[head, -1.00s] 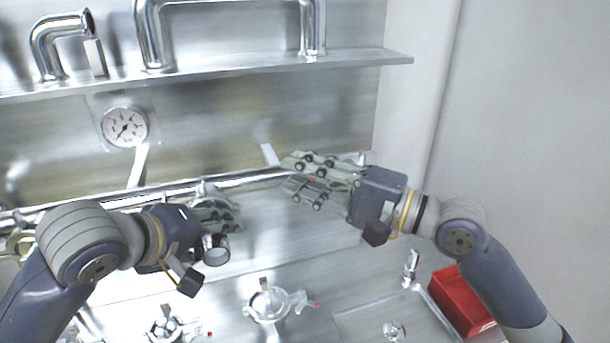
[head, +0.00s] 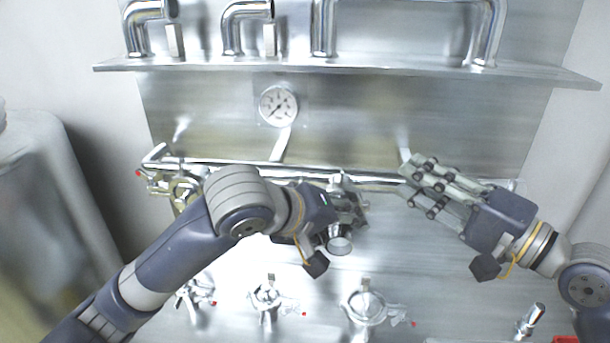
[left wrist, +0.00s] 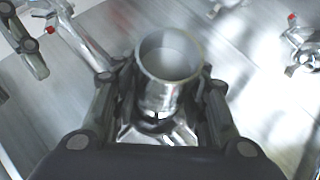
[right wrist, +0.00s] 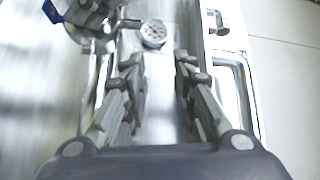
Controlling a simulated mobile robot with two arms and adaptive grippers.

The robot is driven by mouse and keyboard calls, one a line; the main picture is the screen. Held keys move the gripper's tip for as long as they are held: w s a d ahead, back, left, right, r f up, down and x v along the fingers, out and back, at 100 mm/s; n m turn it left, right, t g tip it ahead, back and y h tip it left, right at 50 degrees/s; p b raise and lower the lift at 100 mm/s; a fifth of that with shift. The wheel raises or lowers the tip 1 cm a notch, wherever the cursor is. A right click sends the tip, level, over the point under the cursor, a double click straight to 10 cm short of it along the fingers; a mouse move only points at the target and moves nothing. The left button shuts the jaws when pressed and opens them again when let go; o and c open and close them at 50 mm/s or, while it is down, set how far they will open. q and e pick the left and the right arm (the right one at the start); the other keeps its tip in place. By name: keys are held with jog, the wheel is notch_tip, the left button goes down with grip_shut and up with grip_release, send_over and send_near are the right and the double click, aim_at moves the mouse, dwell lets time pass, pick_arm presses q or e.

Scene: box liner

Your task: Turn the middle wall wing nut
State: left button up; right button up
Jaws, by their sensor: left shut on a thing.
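My left gripper (head: 350,205) is at the wall pipe, in the middle of the head view, and is shut on a short steel pipe piece (head: 340,243) with a round open end. In the left wrist view this pipe piece (left wrist: 168,75) sits between the two fingers. The fingers and arm hide most of the fitting there, so I cannot make out the middle wall wing nut. Another wall clamp (head: 180,188) with a red tip shows to the left. My right gripper (head: 428,190) is beside the wall pipe to the right, open and empty in the right wrist view (right wrist: 160,85).
A gauge (head: 279,105) is on the steel back wall under a shelf (head: 350,70) carrying bent pipes. Red-tipped clamp fittings (head: 195,292), (head: 268,300) and (head: 367,305) are below the arms. A steel stub (head: 530,320) stands at the lower right.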

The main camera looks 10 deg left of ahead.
jog(key=w+a+r+n+g+y, duration=0.1)
jog(key=w+a+r+n+g, duration=0.15)
jog(key=a+n, duration=0.6)
jog(key=n+g+h, duration=0.5)
jog(key=n+h, duration=1.1)
jog(key=n, duration=1.6)
send_near(299, 180)
jog(key=shift+m, duration=0.25)
jog(key=x, duration=0.8)
jog(key=shift+w+f, duration=0.1)
jog(key=shift+f, duration=0.25)
